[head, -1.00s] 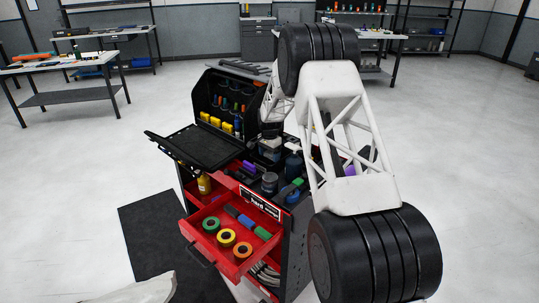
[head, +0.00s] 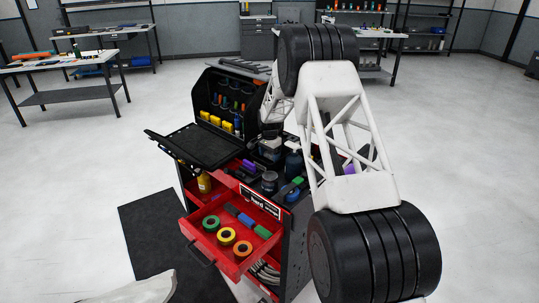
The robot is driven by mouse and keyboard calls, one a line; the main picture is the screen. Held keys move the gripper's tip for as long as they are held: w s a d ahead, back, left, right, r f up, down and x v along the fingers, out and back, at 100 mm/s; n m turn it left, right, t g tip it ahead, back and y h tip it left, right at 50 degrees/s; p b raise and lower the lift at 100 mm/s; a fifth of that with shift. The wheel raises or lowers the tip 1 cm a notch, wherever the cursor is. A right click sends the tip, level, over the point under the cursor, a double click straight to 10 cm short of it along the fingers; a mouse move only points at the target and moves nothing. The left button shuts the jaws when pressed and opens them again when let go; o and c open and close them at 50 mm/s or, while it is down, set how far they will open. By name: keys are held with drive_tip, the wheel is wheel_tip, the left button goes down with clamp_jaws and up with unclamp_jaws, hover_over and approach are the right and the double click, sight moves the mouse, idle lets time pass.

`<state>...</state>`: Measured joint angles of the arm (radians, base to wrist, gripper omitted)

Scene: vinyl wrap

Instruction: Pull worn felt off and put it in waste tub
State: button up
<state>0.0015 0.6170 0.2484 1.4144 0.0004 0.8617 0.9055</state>
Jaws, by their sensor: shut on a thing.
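My arm reaches over the tool cart from the right. My gripper (head: 269,146) is small and dark at the arm's far end, low over the cart top. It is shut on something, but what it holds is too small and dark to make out. A blue tool (head: 289,190) with a green piece (head: 298,181) lies near the cart top's front right. I cannot pick out the worn felt or tell which container is the waste tub.
The cart's red drawer (head: 207,247) is pulled out, with several tape rolls (head: 226,237) in it. A black side tray (head: 196,146) sticks out left. Dark jars and bottles (head: 269,181) crowd the cart top. A dark mat (head: 150,237) lies left; open floor surrounds the cart.

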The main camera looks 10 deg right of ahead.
drive_tip(key=shift+f, duration=0.15)
idle(0.3)
drive_tip(key=o, duration=0.8)
drive_tip(key=shift+r, duration=3.9)
